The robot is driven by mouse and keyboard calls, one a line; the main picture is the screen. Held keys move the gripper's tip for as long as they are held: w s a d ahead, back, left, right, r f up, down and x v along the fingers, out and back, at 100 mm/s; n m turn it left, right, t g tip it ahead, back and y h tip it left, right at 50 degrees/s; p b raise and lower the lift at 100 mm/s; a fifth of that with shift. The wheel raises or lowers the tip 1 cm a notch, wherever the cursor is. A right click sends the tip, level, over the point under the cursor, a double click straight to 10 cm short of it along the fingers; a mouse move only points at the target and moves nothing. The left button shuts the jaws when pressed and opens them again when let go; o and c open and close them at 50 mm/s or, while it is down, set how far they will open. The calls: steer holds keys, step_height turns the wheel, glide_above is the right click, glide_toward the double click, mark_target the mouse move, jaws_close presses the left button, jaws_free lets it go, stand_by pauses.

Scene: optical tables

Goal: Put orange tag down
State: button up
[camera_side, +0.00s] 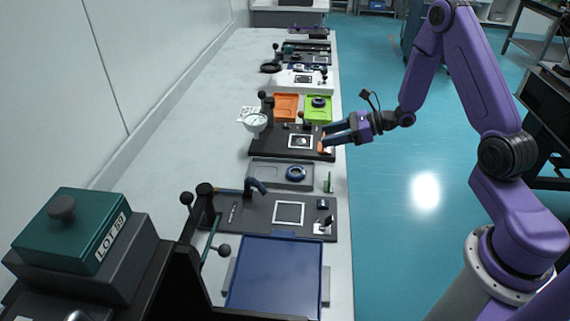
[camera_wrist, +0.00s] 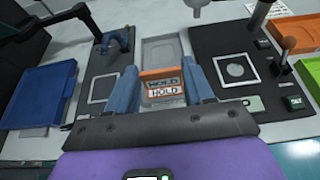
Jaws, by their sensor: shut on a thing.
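An orange tag (camera_wrist: 160,84) with the word HOLD on white labels is between the fingers of my gripper (camera_wrist: 165,82) in the wrist view. My gripper is shut on it. In the side view my gripper (camera_side: 328,138) reaches in from the right, at the right edge of a dark fixture plate (camera_side: 265,144). The orange tag (camera_side: 323,146) shows there as a small orange patch at the fingertips. I cannot tell whether the tag touches the surface below it.
A grey tray (camera_side: 264,173) with a blue ring (camera_side: 296,173) lies nearer the camera. An orange tray (camera_side: 286,106) and a green tray (camera_side: 312,112) lie behind the plate. A white dial gauge (camera_side: 256,123) and lever knobs stand up. A blue tray (camera_side: 275,275) is in front.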

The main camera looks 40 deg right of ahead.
steer(key=s+a+r, duration=0.1)
steer(key=a, duration=0.4)
steer(key=s+a+r, duration=0.2)
steer(key=a, duration=0.3)
glide_above(273, 174)
steer(key=f, duration=1)
steer(key=shift+s, duration=0.25)
steer(key=shift+w+f, duration=0.15)
steer(key=shift+f, duration=0.7)
steer(key=shift+w+f, duration=0.1)
steer(key=shift+f, duration=0.75)
steer(key=shift+f, duration=0.15)
steer(key=o, duration=1)
